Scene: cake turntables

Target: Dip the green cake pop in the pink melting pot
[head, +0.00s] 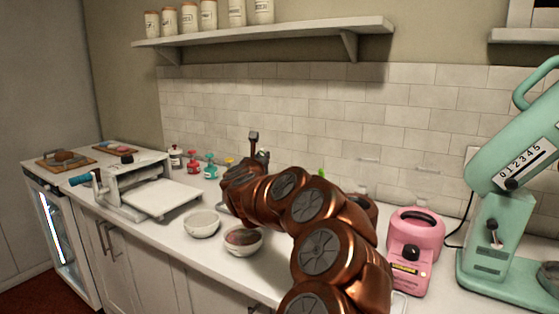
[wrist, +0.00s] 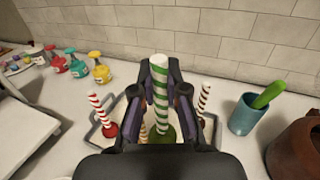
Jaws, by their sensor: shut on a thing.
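The green cake pop (wrist: 160,66) has a green-and-white striped stick and a green lower end, seen in the wrist view. My gripper (wrist: 159,88) is shut on its stick, with one finger on each side. I cannot tell whether the pop is still seated in the wire stand (wrist: 92,140) or raised. The pink melting pot (head: 416,236) stands on the counter at the right in the head view, right of my arm. It is not in the wrist view.
A teal cup (wrist: 244,117) holding a green item and a brown pot (wrist: 296,150) stand to the right. Two bowls (head: 202,224) are near the counter's front. A mint mixer (head: 500,230) stands right of the pink pot.

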